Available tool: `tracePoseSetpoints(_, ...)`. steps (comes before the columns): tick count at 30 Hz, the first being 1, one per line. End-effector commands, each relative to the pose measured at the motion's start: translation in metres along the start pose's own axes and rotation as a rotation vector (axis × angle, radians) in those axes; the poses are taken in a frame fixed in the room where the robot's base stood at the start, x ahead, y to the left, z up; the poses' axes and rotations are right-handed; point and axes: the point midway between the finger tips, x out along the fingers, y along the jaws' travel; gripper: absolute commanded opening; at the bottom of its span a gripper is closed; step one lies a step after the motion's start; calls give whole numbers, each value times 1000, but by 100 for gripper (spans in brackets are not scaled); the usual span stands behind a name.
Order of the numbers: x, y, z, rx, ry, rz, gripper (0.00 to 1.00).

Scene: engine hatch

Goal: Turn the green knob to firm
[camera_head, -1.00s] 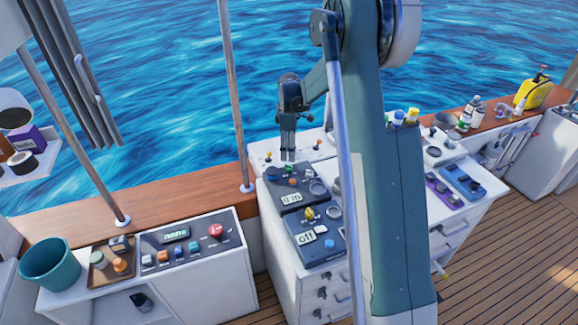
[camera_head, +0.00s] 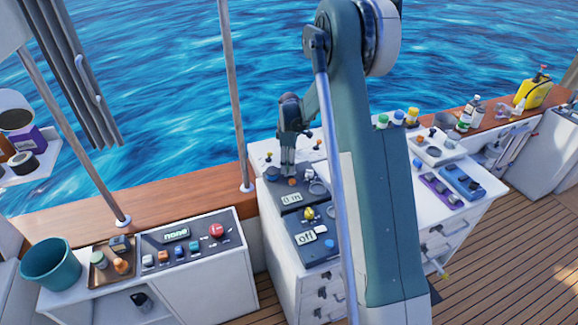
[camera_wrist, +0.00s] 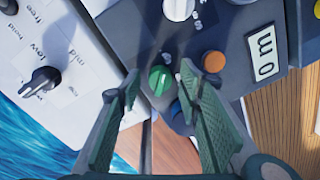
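The green knob (camera_wrist: 161,80) is on a dark blue panel (camera_wrist: 220,35) in the wrist view. It has a raised grip bar with a pale line. My gripper (camera_wrist: 160,88) is open, with one green finger on each side of the knob; I cannot tell whether they touch it. In the head view my gripper (camera_head: 288,174) points down over the far left part of the dark panel and hides the green knob. No "firm" label is readable.
Near the green knob are an orange knob (camera_wrist: 213,62), a blue knob (camera_wrist: 178,112) and a white dial (camera_wrist: 178,8). A white panel with a black knob (camera_wrist: 42,80) lies to the left. Another dark panel reading "off" (camera_head: 306,238) is nearer in the head view.

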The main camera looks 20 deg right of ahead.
Motion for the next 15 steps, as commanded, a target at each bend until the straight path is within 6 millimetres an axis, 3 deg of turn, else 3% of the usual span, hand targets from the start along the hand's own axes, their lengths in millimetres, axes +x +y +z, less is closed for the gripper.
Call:
tracePoseSetpoints(11,4,0,0,0,0,0,36)
tracePoseSetpoints(15,4,0,0,0,0,0,18)
